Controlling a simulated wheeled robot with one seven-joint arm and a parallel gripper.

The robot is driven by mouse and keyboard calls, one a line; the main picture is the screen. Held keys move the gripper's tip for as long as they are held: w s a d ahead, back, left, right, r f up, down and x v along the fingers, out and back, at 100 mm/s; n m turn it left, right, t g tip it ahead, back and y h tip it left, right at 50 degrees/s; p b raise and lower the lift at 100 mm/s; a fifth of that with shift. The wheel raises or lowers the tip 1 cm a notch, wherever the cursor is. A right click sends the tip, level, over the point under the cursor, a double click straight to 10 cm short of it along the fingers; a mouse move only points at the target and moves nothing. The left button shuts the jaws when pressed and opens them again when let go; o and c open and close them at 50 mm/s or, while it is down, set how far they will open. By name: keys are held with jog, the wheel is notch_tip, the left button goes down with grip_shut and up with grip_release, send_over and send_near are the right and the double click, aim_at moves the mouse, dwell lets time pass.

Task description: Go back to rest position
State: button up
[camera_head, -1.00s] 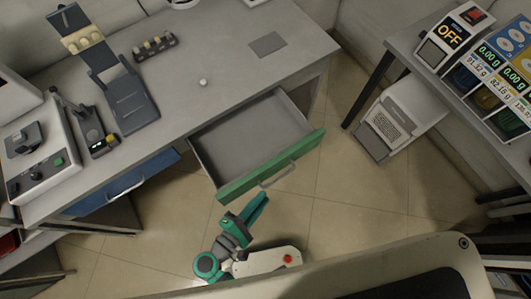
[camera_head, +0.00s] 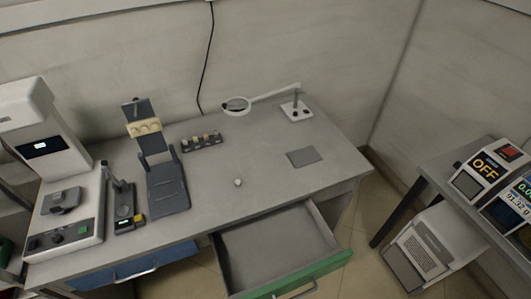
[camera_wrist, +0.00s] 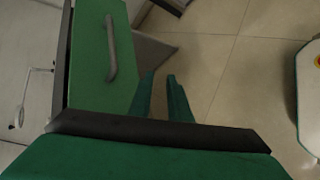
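My gripper (camera_wrist: 160,98) shows in the wrist view, with two green fingers spread a little apart and nothing between them. It is out of the head view. The green drawer front (camera_wrist: 90,60) with its dark handle (camera_wrist: 111,50) is to the left of the fingers in the wrist view, and the fingers are not around the handle. In the head view the drawer (camera_head: 280,245) is pulled open and its inside is empty.
The grey bench (camera_head: 255,165) carries a white instrument (camera_head: 75,205), a dark stand (camera_head: 167,185), a small rack (camera_head: 202,141) and a magnifier lamp (camera_head: 237,105). A second table (camera_head: 430,178) with displays stands at the right. Tiled floor (camera_wrist: 215,60) lies clear beside the drawer.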

jog(key=s+a+r+m+t+y, duration=0.1)
jog(key=s+a+r+m+y, duration=0.3)
jog(key=m+y, duration=0.2)
notch_tip(320, 180, up, 16)
jog(key=d+m+t, duration=0.3)
jog(key=m+t, duration=0.2)
jog(key=m, duration=0.2)
jog(key=shift+w+r+m+y, duration=0.25)
jog(key=shift+w+m+y, duration=0.05)
jog(key=shift+w+y, duration=0.1)
jog(key=shift+w, duration=0.1)
